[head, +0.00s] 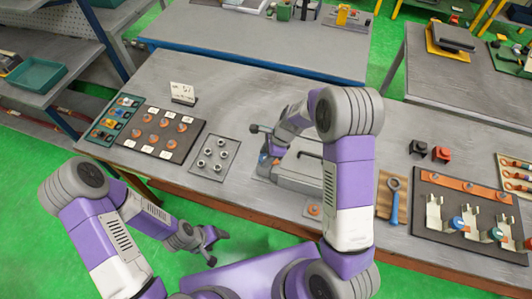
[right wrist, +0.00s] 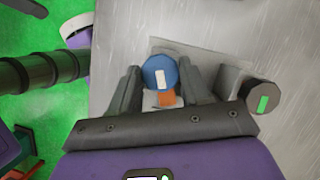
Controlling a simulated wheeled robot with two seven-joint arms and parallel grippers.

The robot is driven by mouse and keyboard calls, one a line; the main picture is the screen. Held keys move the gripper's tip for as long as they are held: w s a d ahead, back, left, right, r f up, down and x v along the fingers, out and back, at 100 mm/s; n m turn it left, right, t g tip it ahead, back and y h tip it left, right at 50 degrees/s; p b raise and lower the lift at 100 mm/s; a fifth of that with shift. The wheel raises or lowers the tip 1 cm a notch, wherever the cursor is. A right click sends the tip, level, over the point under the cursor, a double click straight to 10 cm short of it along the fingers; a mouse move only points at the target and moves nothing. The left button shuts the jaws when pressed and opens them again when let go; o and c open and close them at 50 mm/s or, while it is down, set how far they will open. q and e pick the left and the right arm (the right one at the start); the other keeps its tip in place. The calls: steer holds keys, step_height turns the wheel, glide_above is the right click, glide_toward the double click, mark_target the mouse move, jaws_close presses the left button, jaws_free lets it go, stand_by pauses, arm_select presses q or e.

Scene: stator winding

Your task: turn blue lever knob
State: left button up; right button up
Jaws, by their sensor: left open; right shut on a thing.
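The blue lever knob (right wrist: 158,73) is round with a white mark on its face, and an orange piece (right wrist: 167,98) shows just below it. My right gripper (right wrist: 161,82) is shut on the knob, one finger on each side, in the right wrist view. In the head view my right gripper (head: 270,154) is at the left end of a grey metal fixture (head: 300,172), where the knob is mostly hidden. My left gripper (head: 208,245) is open and empty, low over the green floor in front of the bench.
A black knob with a green mark (right wrist: 262,97) stands close to the right of the blue one. On the bench are a plate of metal nuts (head: 215,156), a dark board with orange parts (head: 160,133), a blue-handled wrench (head: 394,203) and a rack of metal brackets (head: 465,218).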

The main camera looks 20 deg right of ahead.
mark_target(274, 164)
steer(key=shift+w+r+m+t+p, duration=0.15)
steer(key=shift+m+t+p, duration=0.15)
steer(key=shift+m, duration=0.5)
steer(key=shift+r+m+t+p, duration=0.15)
steer(key=shift+m+t, duration=0.25)
steer(key=shift+m, duration=0.4)
steer(key=o, duration=0.8)
steer(key=shift+o, duration=1.2)
steer(key=shift+f, duration=0.15)
steer(key=shift+s, duration=0.2)
steer(key=p+v, duration=0.1)
steer(key=v, duration=0.6)
steer(key=shift+r, duration=0.3)
steer(key=shift+a, duration=0.1)
